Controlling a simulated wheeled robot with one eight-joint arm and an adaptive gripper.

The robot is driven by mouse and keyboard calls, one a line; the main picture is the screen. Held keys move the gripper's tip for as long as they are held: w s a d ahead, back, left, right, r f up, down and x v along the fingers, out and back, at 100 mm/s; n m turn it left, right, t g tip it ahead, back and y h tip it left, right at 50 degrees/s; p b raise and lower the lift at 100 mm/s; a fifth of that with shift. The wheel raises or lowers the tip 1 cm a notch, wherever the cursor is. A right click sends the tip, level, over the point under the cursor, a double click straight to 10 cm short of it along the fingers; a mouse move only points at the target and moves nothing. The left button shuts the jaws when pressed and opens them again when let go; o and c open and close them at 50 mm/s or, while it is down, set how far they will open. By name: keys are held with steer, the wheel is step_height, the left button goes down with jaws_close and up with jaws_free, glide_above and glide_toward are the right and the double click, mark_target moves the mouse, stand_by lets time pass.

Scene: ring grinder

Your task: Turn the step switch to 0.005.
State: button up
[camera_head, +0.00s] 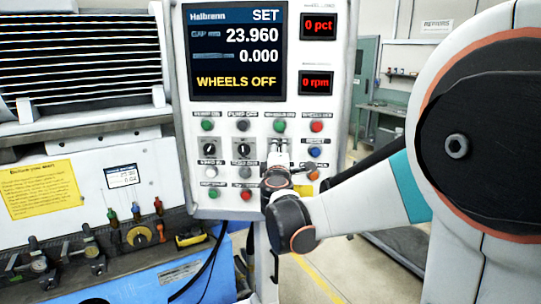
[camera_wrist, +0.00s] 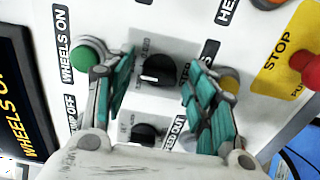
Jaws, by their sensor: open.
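A black rotary knob (camera_wrist: 158,70) with a white pointer line sits between my two teal fingers in the wrist view; its label is too blurred to read, so I cannot confirm that it is the step switch. My gripper (camera_wrist: 158,84) is open, with one finger on each side of the knob; whether either finger touches it is unclear. In the head view my gripper (camera_head: 278,158) is in front of the control panel (camera_head: 200,185) and hides that knob. A second black knob (camera_wrist: 146,132) is partly hidden below, behind my gripper.
The green WHEELS ON button (camera_wrist: 88,55) is just left of my left finger. A yellow button (camera_wrist: 229,82) is close by the right finger, and the red stop button (camera_wrist: 309,68) is farther right. The panel screen (camera_head: 238,50) reads SET, 23.960, 0.000 and WHEELS OFF.

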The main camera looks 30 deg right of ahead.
steer(key=v, duration=1.2)
steer(key=shift+f, duration=0.1)
